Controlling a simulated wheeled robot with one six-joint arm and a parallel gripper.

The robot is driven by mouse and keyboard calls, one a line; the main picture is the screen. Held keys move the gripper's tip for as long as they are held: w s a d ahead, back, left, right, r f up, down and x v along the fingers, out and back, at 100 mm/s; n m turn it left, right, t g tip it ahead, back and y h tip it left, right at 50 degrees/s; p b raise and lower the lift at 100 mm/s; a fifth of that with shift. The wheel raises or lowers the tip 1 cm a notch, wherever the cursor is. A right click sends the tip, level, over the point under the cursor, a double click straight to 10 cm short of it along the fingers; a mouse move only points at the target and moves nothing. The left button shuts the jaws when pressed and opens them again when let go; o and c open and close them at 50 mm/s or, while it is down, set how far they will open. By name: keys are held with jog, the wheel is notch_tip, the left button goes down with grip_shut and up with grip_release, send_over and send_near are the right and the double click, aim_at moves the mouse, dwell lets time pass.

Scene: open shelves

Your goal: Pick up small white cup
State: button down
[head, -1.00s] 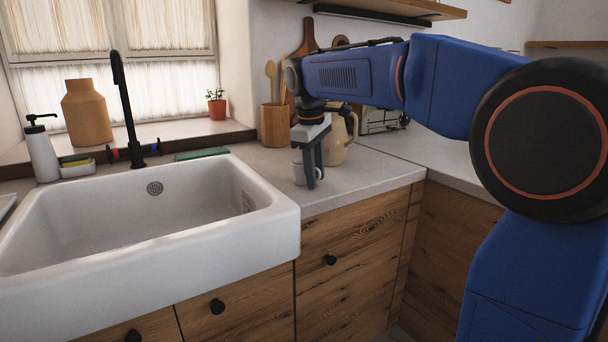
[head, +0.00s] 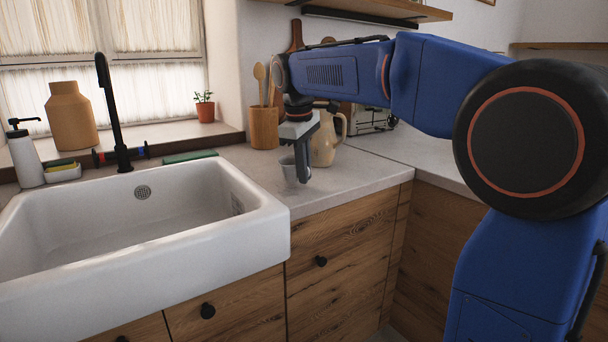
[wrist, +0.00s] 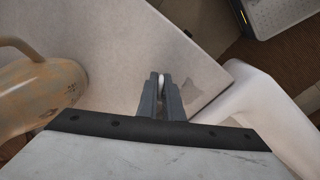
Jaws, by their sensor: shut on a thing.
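The small white cup (head: 288,170) is at my gripper (head: 298,170) in the head view, over the counter right of the sink. The near finger covers part of the cup. In the wrist view, the fingers of my gripper (wrist: 161,88) are close together, with a pale sliver of the cup (wrist: 161,79) between them. My gripper is shut on the cup. The cup seems to be just above the counter, but the gap beneath it is hard to make out.
A beige jug (head: 325,145) stands close behind my gripper, beside a wooden utensil holder (head: 264,128). The white sink (head: 268,225) is to the left. The counter (head: 345,180) is clear to the right, up to its front edge. A shelf (head: 400,10) hangs above.

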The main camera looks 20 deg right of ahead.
jog(key=shift+r, duration=4.3)
jog(key=shift+r, duration=0.1)
